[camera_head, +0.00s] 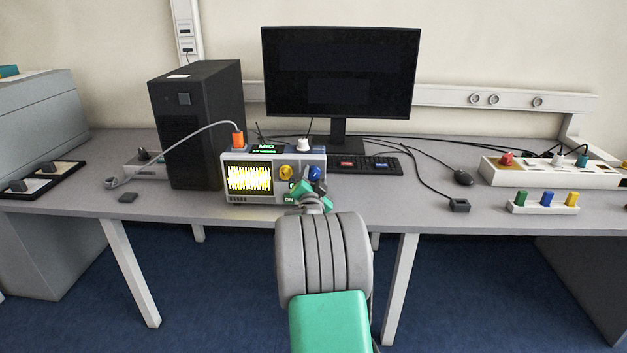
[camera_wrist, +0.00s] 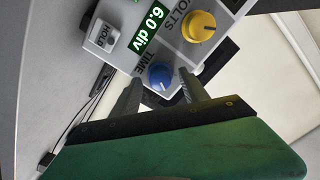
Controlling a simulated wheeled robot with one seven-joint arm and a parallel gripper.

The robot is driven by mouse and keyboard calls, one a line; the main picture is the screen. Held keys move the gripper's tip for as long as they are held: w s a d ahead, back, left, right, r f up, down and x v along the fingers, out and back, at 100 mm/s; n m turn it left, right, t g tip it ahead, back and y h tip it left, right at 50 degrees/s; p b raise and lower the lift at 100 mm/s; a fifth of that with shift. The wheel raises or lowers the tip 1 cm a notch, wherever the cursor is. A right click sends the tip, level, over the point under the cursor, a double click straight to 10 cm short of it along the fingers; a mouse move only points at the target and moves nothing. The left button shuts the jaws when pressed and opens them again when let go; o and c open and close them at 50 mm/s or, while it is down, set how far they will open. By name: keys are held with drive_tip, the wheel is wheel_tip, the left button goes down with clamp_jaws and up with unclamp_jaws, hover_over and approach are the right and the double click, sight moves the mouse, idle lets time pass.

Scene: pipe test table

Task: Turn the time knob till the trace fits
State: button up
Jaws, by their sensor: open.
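The oscilloscope (camera_head: 232,158) stands on the table, its lit screen (camera_head: 249,178) filled with a dense yellow trace. The blue time knob (camera_wrist: 159,76) sits beside the word TIME in the wrist view; it also shows in the head view (camera_head: 315,173). The yellow volts knob (camera_wrist: 198,26) is above it, and a green display (camera_wrist: 147,28) reads 6.0 div. My gripper (camera_wrist: 158,84) is open, with one finger on each side of the blue knob. I cannot tell whether the fingers touch it. In the head view my arm hides the lower right of the oscilloscope.
A white HOLD button (camera_wrist: 103,35) is near the fingers. An orange plug (camera_head: 238,138) with a grey cable sits on top of the oscilloscope. A black tower (camera_head: 196,125) stands to its left, a monitor (camera_head: 341,70) and keyboard (camera_head: 378,165) behind.

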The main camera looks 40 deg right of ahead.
drive_tip(key=shift+c, duration=0.4)
clamp_jaws()
